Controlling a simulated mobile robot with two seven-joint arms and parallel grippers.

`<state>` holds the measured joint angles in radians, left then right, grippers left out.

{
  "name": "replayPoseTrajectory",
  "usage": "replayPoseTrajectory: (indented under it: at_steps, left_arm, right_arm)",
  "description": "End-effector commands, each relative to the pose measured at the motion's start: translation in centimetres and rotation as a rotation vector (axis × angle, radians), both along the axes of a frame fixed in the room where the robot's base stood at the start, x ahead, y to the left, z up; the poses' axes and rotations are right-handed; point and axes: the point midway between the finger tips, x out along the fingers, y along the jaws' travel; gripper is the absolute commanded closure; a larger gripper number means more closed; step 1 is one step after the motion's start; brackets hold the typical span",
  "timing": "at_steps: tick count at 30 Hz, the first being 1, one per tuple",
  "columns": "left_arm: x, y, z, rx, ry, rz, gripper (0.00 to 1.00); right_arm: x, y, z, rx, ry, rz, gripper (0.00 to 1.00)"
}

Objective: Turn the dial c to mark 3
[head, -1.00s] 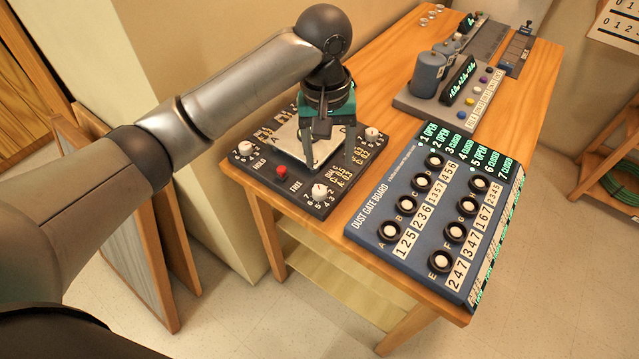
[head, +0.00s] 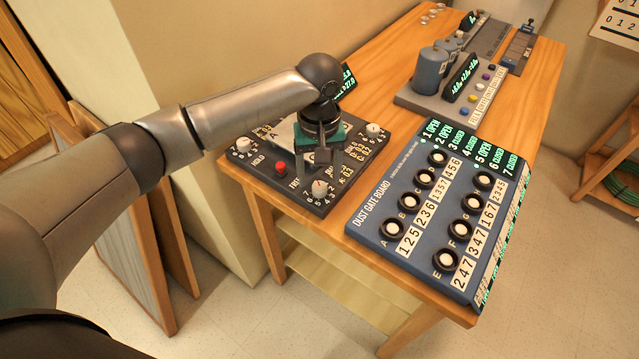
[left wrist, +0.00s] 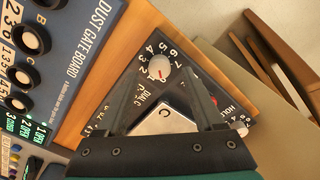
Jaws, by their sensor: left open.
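Dial c (head: 319,188) is a white round knob with a red mark, at the front corner of a dark panel (head: 258,172). In the left wrist view dial c (left wrist: 160,68) has the label DIAL C beside it and printed numbers around it. I cannot tell exactly which number its red mark points at. My left gripper (head: 322,176) is open and just above and behind the dial in the head view. In the left wrist view the left gripper (left wrist: 159,76) has its two fingers apart, one on each side of the knob. Contact is not visible. My right gripper is not in view.
The panel also bears a red button (head: 281,168), a white dial at left (head: 243,145), another at right (head: 374,130) and a light metal plate (head: 284,132). The blue dust gate board (head: 376,205) stands close on the right. A grey unit with cylinders (head: 428,98) is farther back.

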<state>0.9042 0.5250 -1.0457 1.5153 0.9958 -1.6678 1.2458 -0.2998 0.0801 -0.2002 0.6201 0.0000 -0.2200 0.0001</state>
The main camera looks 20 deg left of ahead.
Motion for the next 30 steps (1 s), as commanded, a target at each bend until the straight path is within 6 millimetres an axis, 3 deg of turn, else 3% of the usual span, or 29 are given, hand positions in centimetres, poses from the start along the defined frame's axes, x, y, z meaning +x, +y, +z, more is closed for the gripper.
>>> replayPoseTrajectory:
  at_steps: [6,17,30]
  left_arm:
    - [0.0,0.0,-2.4,0.0,-0.001,0.0,0.31]
    - [0.0,0.0,-2.7,0.0,-0.001,-0.001,0.32]
    - [0.0,0.0,-2.7,0.0,-0.001,-0.001,0.81]
  right_arm:
    - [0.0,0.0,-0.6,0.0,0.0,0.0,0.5]
    - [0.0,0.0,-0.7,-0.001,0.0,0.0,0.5]
    - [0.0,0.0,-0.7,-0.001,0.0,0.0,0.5]
